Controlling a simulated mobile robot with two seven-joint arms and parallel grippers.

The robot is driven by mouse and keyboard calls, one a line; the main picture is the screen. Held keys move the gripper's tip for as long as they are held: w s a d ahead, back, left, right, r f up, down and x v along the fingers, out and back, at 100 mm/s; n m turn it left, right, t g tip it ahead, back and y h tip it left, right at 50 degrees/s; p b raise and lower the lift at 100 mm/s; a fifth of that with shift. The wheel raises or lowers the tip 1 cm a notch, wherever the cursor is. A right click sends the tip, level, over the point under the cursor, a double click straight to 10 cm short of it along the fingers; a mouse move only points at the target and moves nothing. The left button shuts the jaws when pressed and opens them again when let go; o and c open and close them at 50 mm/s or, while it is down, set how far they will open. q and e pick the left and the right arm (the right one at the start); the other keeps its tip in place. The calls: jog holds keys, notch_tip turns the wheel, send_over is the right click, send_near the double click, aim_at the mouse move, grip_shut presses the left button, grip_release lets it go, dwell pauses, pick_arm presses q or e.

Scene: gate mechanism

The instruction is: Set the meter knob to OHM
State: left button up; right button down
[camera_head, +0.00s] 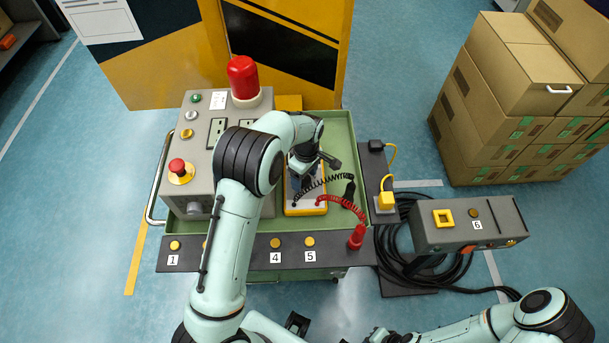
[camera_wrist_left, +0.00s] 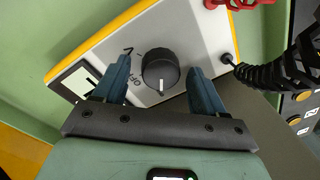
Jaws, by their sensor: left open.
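The meter (camera_head: 306,208) lies in the green tray of the cart, a yellow-edged case with a pale face. In the left wrist view its face (camera_wrist_left: 205,30) is tilted, with a round black knob (camera_wrist_left: 160,72). The knob's white pointer line is toward the bottom of that picture. Lettering beside the knob is partly hidden by a finger, so I cannot read OHM surely. My left gripper (camera_head: 304,165) is over the meter; in the wrist view its open blue fingers (camera_wrist_left: 159,68) stand on either side of the knob, with gaps visible. My right gripper (camera_head: 383,335) is barely visible at the bottom edge.
A black coiled lead (camera_head: 334,178) and a red coiled lead (camera_head: 340,203) run from the meter. A red probe (camera_head: 356,237) stands to its right. The grey control box (camera_head: 203,150) with a red button (camera_head: 178,166) is left. Cardboard boxes (camera_head: 490,120) stand far right.

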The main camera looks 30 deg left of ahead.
pick_arm(q)
notch_tip(320, 180, up, 13)
jog(key=p, duration=0.1)
jog(key=shift+w+r, duration=0.15)
jog(key=shift+w, duration=0.3)
dwell(0.5)
